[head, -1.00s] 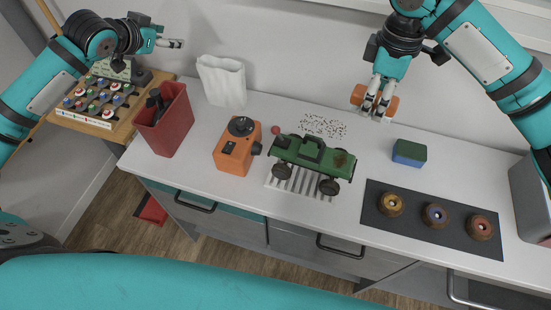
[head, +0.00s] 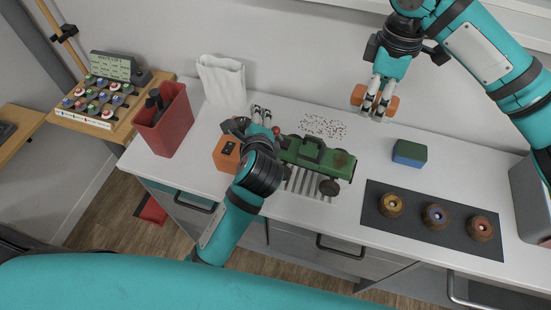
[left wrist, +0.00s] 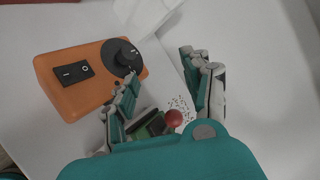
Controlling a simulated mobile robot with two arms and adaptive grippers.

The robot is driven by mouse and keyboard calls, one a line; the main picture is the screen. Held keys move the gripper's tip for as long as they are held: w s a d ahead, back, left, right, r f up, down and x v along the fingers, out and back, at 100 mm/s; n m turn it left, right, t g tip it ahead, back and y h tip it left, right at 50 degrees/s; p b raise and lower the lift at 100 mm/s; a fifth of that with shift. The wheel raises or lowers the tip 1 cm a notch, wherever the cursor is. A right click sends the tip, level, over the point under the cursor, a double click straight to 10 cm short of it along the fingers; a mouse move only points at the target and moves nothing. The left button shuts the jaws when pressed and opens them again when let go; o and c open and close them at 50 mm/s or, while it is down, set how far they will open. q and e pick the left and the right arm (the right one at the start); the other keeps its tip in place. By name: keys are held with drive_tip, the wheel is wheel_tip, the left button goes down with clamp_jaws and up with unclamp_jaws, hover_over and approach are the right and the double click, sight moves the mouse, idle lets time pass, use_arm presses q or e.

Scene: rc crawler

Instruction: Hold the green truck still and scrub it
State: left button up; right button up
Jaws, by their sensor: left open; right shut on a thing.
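The green truck (head: 318,155) with dark wheels stands on a striped grate (head: 309,185) on the counter. A red ball shows at its left end; this ball (left wrist: 173,118) also shows in the left wrist view, between the fingers. My left gripper (head: 261,111) is open and empty, just left of the truck and above the counter. Its arm hides part of the truck's left end and front. My right gripper (head: 374,110) is shut on an orange-brown block (head: 391,103), raised behind and right of the truck. A green and blue sponge (head: 409,153) lies right of the truck.
An orange box (head: 226,154) with a switch and dial sits beside my left arm. A red bin (head: 163,122) and white bag (head: 222,82) stand left. Dark specks (head: 324,126) lie behind the truck. A dark mat (head: 410,230) with three round pieces lies right.

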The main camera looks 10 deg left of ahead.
sight(276, 134)
use_arm(q)
drive_tip(key=s+d+r+m+t+h, duration=0.1)
drive_tip(key=s+d+m+t, duration=0.1)
drive_tip(key=s+d+m, duration=0.7)
drive_tip(key=w+a+f, duration=0.1)
drive_tip(key=w, duration=0.2)
drive_tip(key=w+a+f+n, duration=0.1)
drive_tip(key=w, duration=0.3)
drive_tip(key=w+a+f+n, duration=0.1)
drive_tip(key=w+a, duration=0.1)
drive_tip(key=w, duration=0.1)
drive_tip(key=shift+w+f, duration=0.15)
drive_tip(key=shift+f, duration=0.2)
clamp_jaws()
